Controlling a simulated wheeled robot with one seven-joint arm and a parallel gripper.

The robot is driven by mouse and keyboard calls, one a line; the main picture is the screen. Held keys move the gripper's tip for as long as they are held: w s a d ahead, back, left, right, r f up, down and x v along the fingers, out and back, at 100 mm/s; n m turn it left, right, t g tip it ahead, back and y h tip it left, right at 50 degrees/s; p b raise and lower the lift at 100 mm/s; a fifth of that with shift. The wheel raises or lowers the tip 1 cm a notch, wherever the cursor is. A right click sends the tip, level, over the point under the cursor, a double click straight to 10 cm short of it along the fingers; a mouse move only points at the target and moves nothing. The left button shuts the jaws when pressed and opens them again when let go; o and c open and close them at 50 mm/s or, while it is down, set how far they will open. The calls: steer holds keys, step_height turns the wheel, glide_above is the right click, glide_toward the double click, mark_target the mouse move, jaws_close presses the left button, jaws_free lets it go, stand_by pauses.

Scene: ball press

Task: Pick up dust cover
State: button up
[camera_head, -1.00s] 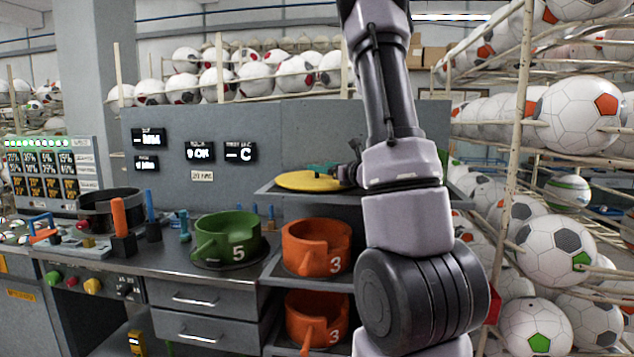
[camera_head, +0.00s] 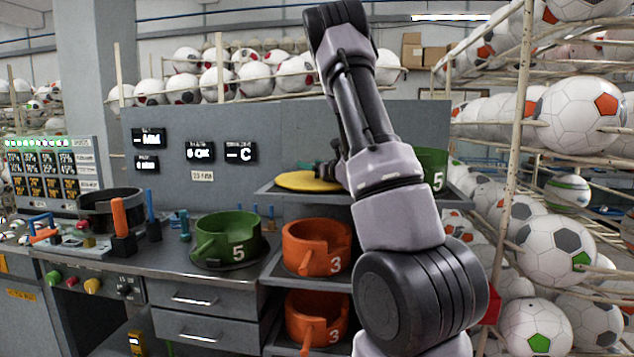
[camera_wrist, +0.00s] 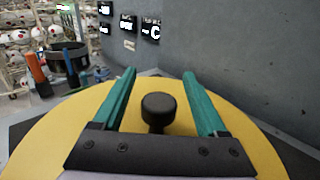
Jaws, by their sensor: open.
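The dust cover is a flat yellow disc (camera_head: 306,181) lying on the top shelf, left of my arm in the head view. In the wrist view the yellow disc (camera_wrist: 50,140) fills the lower part, with a black round knob (camera_wrist: 158,107) at its middle. My gripper (camera_wrist: 160,88) is open, its two teal fingers on either side of the knob with gaps to both. The knob is not held. In the head view my gripper is mostly hidden behind my arm above the disc's right side.
A grey panel (camera_wrist: 230,40) stands close behind the disc. The top shelf (camera_head: 266,193) also holds a green mould (camera_head: 432,165) at right, partly behind my arm. Orange moulds (camera_head: 316,250) sit below. A green mould marked 5 (camera_head: 225,240) stands on the bench at left.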

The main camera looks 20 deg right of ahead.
jaws_close()
stand_by(1.4)
